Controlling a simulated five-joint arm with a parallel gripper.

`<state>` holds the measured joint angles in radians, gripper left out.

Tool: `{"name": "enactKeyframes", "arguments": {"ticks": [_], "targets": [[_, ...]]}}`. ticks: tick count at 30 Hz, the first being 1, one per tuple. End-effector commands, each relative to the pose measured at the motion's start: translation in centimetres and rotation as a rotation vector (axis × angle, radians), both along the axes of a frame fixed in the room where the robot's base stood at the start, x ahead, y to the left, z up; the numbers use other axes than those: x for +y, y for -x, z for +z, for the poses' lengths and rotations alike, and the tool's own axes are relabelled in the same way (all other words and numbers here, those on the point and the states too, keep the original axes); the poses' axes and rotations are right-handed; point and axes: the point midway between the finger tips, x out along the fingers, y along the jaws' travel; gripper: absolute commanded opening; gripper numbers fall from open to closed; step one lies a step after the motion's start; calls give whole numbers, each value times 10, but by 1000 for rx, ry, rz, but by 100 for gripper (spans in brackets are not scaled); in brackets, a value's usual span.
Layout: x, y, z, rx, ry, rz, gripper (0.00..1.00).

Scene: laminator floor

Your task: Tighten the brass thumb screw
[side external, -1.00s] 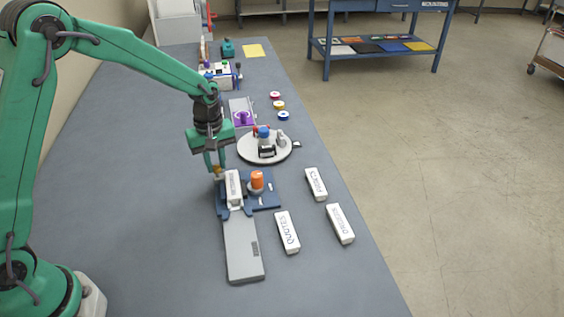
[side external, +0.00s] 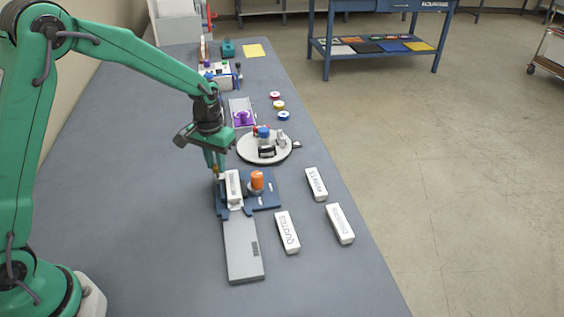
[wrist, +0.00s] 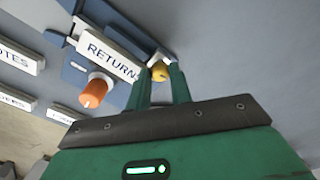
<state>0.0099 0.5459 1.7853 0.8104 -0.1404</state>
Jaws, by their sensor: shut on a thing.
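The brass thumb screw (wrist: 159,73) shows in the wrist view between my fingertips, at the end of a white block (wrist: 108,51) marked "RETURN". My gripper (wrist: 160,80) is shut on the screw, one green finger on each side. In the side view my gripper (side external: 216,170) points down at the left side of the blue fixture (side external: 265,189). The white block (side external: 233,187) sits in that fixture. The screw is mostly hidden by the fingers in the side view, so its depth cannot be told.
An orange knob (side external: 257,181) stands on the fixture, just right of the block. A grey plate (side external: 243,250) lies in front. Loose white label blocks (side external: 287,232) lie to the right. A round turntable (side external: 251,152) with small items stands behind. The bench left of the fixture is clear.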

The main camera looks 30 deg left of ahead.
Motion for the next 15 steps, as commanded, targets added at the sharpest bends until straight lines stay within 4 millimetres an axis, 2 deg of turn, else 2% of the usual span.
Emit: {"name": "enactKeyframes", "arguments": {"ticks": [7, 15], "targets": [[0, 0, 0, -1, 0, -113, 0], [0, 0, 0, 0, 0, -148, 0]]}}
